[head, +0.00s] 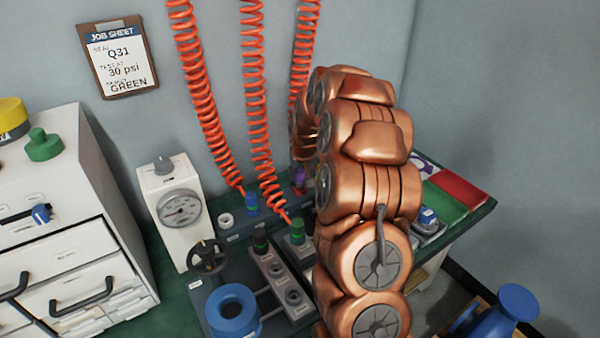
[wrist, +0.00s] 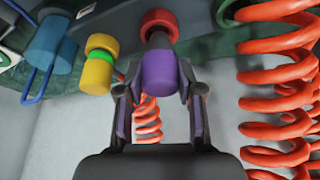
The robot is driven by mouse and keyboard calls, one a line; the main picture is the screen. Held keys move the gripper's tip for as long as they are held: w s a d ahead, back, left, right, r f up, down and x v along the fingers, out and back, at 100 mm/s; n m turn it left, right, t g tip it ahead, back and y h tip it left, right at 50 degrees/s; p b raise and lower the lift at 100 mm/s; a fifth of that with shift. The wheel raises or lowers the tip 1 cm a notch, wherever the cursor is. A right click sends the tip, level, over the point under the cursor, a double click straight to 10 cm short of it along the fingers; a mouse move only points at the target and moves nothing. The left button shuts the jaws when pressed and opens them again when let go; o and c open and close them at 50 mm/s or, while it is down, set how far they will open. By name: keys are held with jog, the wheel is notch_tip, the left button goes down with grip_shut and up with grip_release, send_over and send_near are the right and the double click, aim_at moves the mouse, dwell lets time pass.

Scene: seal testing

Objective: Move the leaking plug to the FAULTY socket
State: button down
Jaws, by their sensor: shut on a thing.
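My gripper (wrist: 158,78) is shut on a purple plug (wrist: 160,70), with one finger on each side of it in the wrist view. An orange coiled hose shows between and behind the fingers. A red round collar (wrist: 158,20) lies just beyond the plug's grey end; I cannot tell whether they touch. In the head view a small purple part (head: 299,178) shows beside my arm, which hides the gripper. A blue plug (head: 251,203) and a green plug (head: 298,232) stand on the bench fittings. No FAULTY label is readable, and no leak shows.
A gauge box (head: 178,212), a black handwheel (head: 208,257) and a blue ring (head: 232,310) stand left on the bench. Red coiled hoses (head: 255,90) hang in front of the wall. Yellow (wrist: 97,70) and blue (wrist: 52,45) cylinders are close left in the wrist view.

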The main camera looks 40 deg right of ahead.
jog(key=shift+f+b, duration=0.3)
jog(key=shift+f, duration=0.45)
jog(key=c, duration=0.7)
grip_release()
jog(key=shift+o, duration=0.2)
jog(key=shift+r, duration=0.1)
jog(key=v, duration=1.2)
